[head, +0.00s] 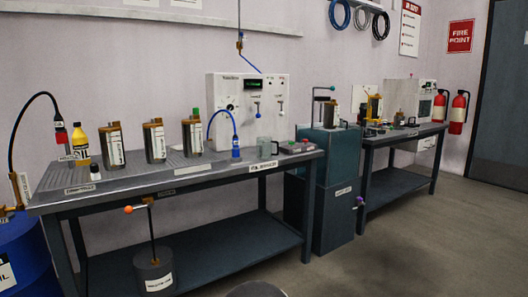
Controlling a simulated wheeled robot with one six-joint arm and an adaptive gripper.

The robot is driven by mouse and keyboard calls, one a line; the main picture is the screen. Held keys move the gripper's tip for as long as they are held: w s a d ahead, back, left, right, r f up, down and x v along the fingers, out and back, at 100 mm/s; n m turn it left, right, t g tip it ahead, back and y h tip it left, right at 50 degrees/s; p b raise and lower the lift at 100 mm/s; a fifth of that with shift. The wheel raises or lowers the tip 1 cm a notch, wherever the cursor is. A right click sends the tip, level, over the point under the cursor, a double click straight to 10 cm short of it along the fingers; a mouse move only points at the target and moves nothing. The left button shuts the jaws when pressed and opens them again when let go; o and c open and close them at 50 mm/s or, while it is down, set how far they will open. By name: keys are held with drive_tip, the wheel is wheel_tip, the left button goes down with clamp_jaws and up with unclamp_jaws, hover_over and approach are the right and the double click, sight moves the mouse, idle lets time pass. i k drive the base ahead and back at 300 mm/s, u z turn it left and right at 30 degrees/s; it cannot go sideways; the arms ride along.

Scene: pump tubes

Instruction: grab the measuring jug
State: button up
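A small grey-green jug (267,149), which looks like the measuring jug, stands upright on the workbench (190,179) near its front edge, toward the right end. A blue hose nozzle (236,153) stands to its left and a small grey box with coloured buttons (297,146) is to its right. The jug is small in view, so its markings cannot be read. My gripper is not in view.
Several metal canisters (155,142) and a yellow oil bottle (82,145) stand left on the bench. A white panel machine (250,105) is behind the jug. A teal cabinet (330,185) adjoins the bench's right end. Open floor (410,235) lies at the right.

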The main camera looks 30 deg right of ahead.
sight(264, 144)
drive_tip(key=k, duration=0.6)
drive_tip(key=z, duration=0.65)
drive_tip(key=i, duration=0.5)
drive_tip(key=z, duration=0.8)
drive_tip(key=i, duration=1.5)
drive_tip(key=u, duration=0.6)
